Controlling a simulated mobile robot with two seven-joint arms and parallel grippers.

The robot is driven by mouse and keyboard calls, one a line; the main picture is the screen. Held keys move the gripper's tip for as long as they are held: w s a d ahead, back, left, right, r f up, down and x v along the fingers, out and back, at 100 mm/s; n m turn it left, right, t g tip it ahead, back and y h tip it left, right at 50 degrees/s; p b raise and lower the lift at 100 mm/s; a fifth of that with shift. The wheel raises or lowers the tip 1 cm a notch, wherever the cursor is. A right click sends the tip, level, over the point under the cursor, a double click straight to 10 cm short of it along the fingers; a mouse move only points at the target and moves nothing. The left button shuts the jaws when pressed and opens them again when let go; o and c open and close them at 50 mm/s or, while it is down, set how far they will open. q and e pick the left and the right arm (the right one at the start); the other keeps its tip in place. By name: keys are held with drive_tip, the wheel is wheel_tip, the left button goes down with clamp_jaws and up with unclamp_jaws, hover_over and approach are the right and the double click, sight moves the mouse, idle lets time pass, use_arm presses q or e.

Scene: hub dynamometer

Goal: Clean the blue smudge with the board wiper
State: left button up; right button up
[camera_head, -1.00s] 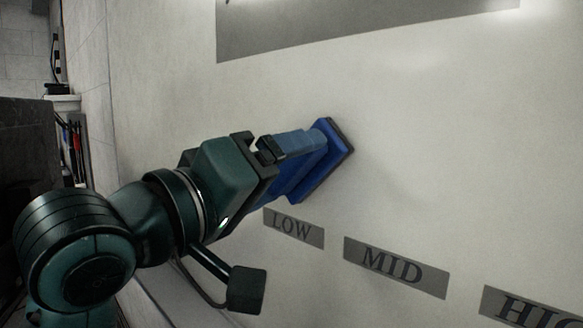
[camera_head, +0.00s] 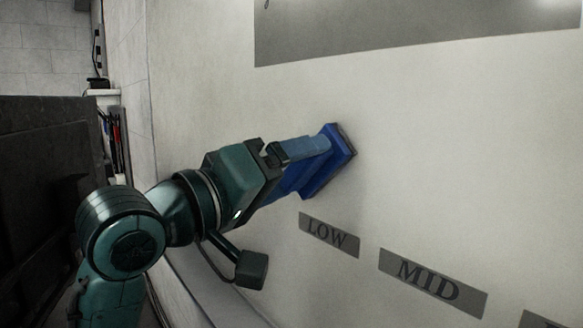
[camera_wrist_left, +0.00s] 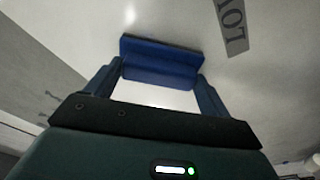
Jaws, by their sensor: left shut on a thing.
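The board wiper (camera_head: 342,150) is a blue block with a dark pad edge, held against or very near the pale upright board (camera_head: 440,170). I cannot tell whether its pad touches the surface. My left gripper (camera_head: 312,164) comes in from the left and is shut on the wiper, one finger on each side. In the left wrist view the wiper (camera_wrist_left: 160,66) spans between the two fingertips of the gripper (camera_wrist_left: 157,80). No blue smudge shows in either view; the wiper and gripper hide part of the board. My right gripper is not in view.
Grey labels LOW (camera_head: 329,234) and MID (camera_head: 433,282) lie below the wiper on the board. A large grey panel (camera_head: 420,30) spans the top. A dark block (camera_head: 40,190) stands at the left. The board right of the wiper is clear.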

use_arm(q)
drive_tip(key=shift+s+d, duration=3.1)
drive_tip(key=shift+s, duration=1.25)
drive_tip(key=shift+w+a, duration=1.05)
drive_tip(key=shift+w, duration=0.4)
drive_tip(key=shift+w+a, duration=1)
drive_tip(key=shift+w, duration=0.4)
drive_tip(key=shift+w+a, duration=1.05)
drive_tip(key=shift+w, duration=0.4)
drive_tip(key=shift+a, duration=0.1)
drive_tip(key=shift+r+v, duration=0.15)
drive_tip(key=shift+v, duration=1.3)
drive_tip(key=shift+r+v, duration=0.1)
drive_tip(key=shift+v, duration=1.4)
drive_tip(key=shift+w+a, duration=0.1)
drive_tip(key=shift+v, duration=1.5)
drive_tip(key=shift+w+a+r, duration=0.1)
drive_tip(key=shift+w+r, duration=0.05)
drive_tip(key=shift+r, duration=0.05)
